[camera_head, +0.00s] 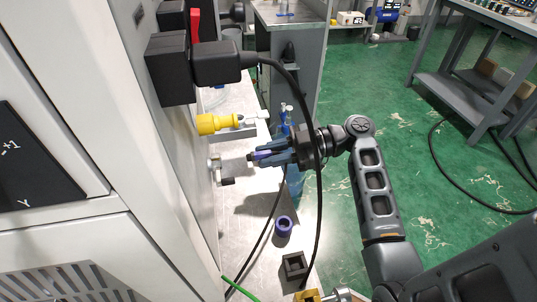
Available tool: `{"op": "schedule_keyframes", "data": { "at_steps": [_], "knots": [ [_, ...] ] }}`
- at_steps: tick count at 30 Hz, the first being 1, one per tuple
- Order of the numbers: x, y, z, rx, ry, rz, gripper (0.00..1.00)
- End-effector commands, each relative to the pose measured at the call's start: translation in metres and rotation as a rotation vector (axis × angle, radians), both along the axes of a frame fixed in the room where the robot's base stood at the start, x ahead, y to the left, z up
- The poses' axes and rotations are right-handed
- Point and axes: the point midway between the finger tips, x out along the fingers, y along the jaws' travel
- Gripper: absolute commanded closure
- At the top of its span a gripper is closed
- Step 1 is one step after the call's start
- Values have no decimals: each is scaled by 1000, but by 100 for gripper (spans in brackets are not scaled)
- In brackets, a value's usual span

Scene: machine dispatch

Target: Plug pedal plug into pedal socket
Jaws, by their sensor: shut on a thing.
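My gripper (270,154) is in front of the machine's side wall, above the light bench. Its blue-grey fingers are shut on a small dark purple-blue piece (265,154), which looks like the pedal plug; the fingers hide most of it. Its tip points left toward the machine and is apart from it. A small silver fitting (214,163) with a dark knob (227,181) sticks out of the wall left of the gripper. I cannot tell whether this is the pedal socket. A thin black cable (268,228) runs down from below the gripper.
A black plug (216,64) sits against a black box (170,68) on the wall; its thick cable (318,205) hangs past my wrist. A yellow connector (212,123) juts out above the gripper.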

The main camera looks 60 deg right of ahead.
Motion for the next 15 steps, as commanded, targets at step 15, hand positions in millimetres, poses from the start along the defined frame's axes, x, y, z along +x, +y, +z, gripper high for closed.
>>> {"op": "schedule_keyframes", "data": {
  "at_steps": [15],
  "knots": [
    [26,24,-4,0,4,5,100]
  ]
}}
